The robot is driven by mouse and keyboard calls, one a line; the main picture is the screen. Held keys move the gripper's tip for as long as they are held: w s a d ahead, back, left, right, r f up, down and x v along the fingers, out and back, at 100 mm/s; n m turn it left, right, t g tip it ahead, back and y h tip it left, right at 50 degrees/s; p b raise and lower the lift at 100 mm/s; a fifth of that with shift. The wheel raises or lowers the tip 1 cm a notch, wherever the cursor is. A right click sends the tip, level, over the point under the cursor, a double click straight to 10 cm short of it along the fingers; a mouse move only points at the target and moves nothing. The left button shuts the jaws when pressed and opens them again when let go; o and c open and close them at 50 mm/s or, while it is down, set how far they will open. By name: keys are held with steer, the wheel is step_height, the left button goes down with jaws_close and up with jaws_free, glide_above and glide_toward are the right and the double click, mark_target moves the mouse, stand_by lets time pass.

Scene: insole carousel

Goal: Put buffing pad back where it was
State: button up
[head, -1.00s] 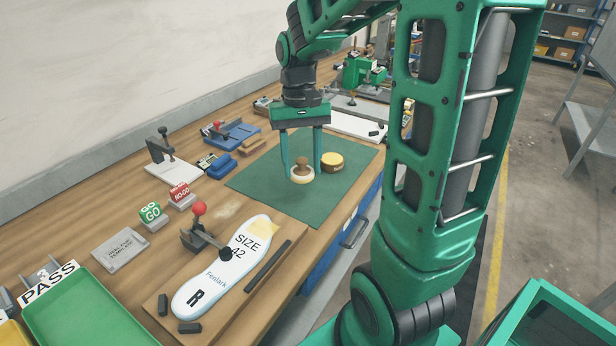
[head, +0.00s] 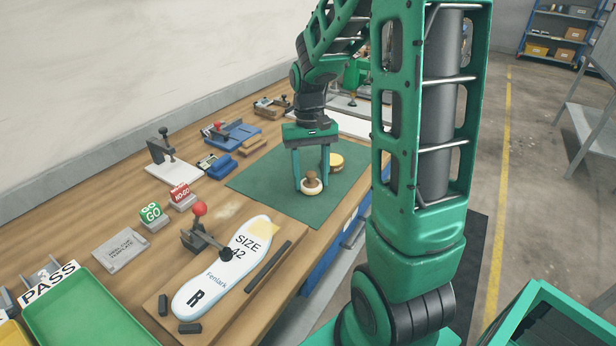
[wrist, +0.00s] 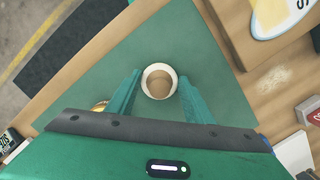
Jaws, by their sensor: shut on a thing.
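The buffing pad (head: 312,190) is a round cream pad with a brown wooden knob, at the front part of the green mat (head: 262,178). In the wrist view the pad (wrist: 159,69) shows as a cream ring around the brown knob, between the fingertips. My gripper (head: 311,184) points down and is shut on the pad, one finger at each side. The pad looks upright. I cannot tell whether it touches the mat or hangs just above it.
A round yellow tin-like thing (head: 337,160) stands on the mat behind my gripper, partly hidden by a finger. In front is a board with a white insole template (head: 215,280). The mat's left part is clear.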

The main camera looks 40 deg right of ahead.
steer(key=o, duration=1)
steer(key=shift+f, duration=0.1)
step_height(320, 180, up, 12)
steer(key=w, duration=0.1)
steer(key=shift+m+t, duration=0.7)
steer(key=s+f, duration=0.1)
steer(key=s, duration=0.6)
steer(key=s+f, duration=0.2)
steer(key=s, duration=0.5)
steer(key=s+f, duration=0.2)
steer(key=s, duration=0.5)
steer(key=shift+s+a+f, duration=0.15)
steer(key=shift+s+a, duration=0.2)
steer(key=shift+a, duration=0.05)
